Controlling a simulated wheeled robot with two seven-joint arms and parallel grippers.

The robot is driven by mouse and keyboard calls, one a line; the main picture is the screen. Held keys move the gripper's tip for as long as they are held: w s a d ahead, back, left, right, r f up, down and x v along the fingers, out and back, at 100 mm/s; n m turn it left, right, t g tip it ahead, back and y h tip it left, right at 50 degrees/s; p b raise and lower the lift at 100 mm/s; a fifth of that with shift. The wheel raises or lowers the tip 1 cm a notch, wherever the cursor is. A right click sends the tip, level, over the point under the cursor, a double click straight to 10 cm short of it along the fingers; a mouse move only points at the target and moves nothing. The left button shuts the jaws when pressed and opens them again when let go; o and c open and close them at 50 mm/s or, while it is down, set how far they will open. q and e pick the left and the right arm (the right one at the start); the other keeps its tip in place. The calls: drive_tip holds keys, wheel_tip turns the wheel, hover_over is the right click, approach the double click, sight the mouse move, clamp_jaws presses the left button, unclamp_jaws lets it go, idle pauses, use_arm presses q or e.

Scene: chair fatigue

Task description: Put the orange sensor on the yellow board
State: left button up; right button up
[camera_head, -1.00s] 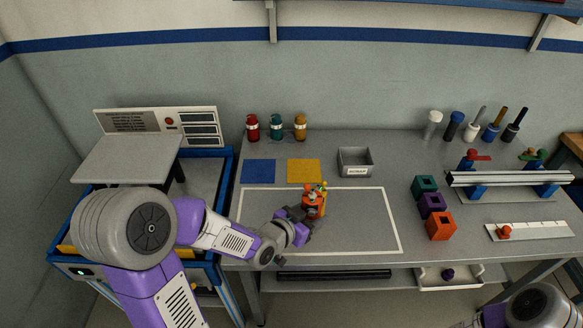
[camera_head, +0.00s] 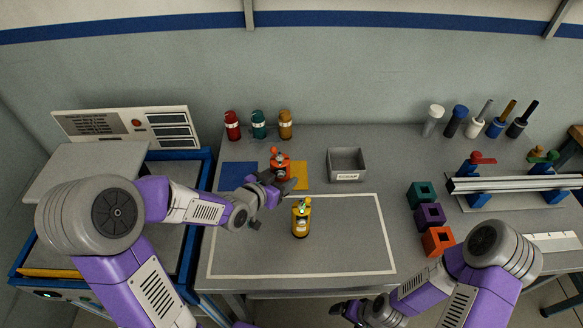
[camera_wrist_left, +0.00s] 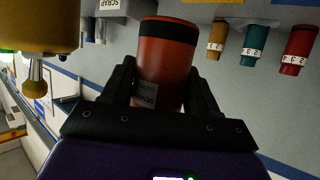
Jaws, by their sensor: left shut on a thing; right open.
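The orange sensor (camera_head: 281,168), a small cylinder with a dark band and a label, is held by my left gripper (camera_head: 277,184). In the left wrist view the orange sensor (camera_wrist_left: 165,62) sits between the two black fingers (camera_wrist_left: 158,92). In the head view it overlaps the yellow board (camera_head: 302,172), a flat square at the back of the table. I cannot tell whether its base touches the board. My right gripper (camera_head: 352,311) is open and empty at the bottom, in front of the table.
A yellow sensor (camera_head: 301,221) stands inside the white outline, close to my left gripper. A blue board (camera_head: 238,175) lies left of the yellow one. A scrap bin (camera_head: 347,165) stands to the right. Red, teal and amber canisters (camera_head: 258,125) line the back.

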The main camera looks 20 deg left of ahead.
use_arm(q)
drive_tip(key=w+a+b, duration=0.1)
drive_tip(key=w, duration=1.3)
drive_tip(key=f+b, duration=0.1)
drive_tip(key=f, duration=0.2)
drive_tip(key=f+b, duration=0.1)
drive_tip(key=f, duration=0.2)
drive_tip(key=f+b, duration=0.2)
drive_tip(key=f, duration=0.1)
drive_tip(key=shift+w+a+f, duration=0.2)
drive_tip(key=shift+a, duration=0.15)
drive_tip(key=shift+f, duration=0.1)
drive_tip(key=o, duration=1.1)
